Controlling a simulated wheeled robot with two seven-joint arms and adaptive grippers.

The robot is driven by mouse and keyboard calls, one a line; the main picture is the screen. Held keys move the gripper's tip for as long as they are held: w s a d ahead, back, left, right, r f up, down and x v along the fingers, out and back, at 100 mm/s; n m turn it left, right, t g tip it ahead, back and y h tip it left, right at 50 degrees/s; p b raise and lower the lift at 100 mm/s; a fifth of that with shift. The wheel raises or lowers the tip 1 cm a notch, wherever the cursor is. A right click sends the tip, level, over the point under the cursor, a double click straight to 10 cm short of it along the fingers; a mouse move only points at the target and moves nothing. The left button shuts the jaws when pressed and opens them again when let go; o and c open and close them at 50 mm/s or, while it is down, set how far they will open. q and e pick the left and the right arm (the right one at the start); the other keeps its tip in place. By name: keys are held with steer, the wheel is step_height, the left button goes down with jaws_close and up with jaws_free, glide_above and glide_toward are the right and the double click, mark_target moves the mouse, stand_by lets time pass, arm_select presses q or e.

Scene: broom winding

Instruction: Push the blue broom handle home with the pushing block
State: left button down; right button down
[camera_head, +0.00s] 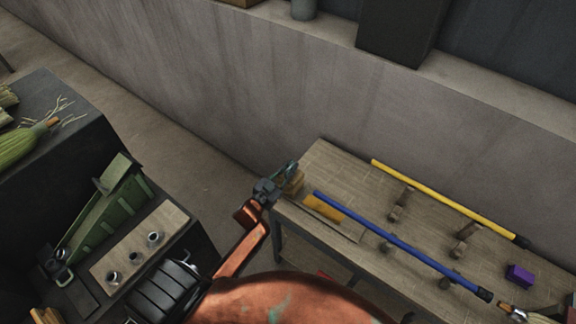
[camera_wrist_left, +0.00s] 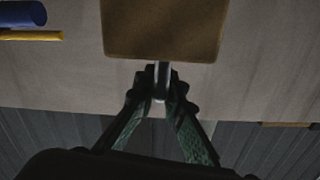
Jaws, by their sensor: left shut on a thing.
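The blue broom handle (camera_head: 390,238) lies slantwise over wooden supports on the bench. Its near-left end is free and its dark-tipped far end is close to a broom head (camera_head: 540,314) at the lower right edge. My left gripper (camera_head: 283,180) is at the bench's left corner, just left of the handle's free end. It is shut on the metal stem of the pushing block (camera_head: 294,184), whose brown square face fills the top of the left wrist view (camera_wrist_left: 160,28). The blue handle's end (camera_wrist_left: 22,14) shows there at upper left, apart from the block. My right gripper is not in view.
A yellow handle (camera_head: 440,197) lies behind the blue one on the bench (camera_head: 330,158). A purple block (camera_head: 518,274) sits at right, and a yellow piece (camera_head: 324,208) is near the blue end. A wall (camera_head: 300,90) runs behind. A dark table (camera_head: 60,100) stands left.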

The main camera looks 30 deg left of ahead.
arm_select(q)
steer(key=d, duration=0.3)
steer(key=d+p, duration=0.1)
steer(key=d, duration=0.1)
steer(key=shift+s+d, duration=0.25)
steer(key=c, duration=2.1)
jaws_free()
steer(key=shift+o, duration=0.4)
steer(key=s+a, duration=0.1)
steer(key=s, duration=1.1)
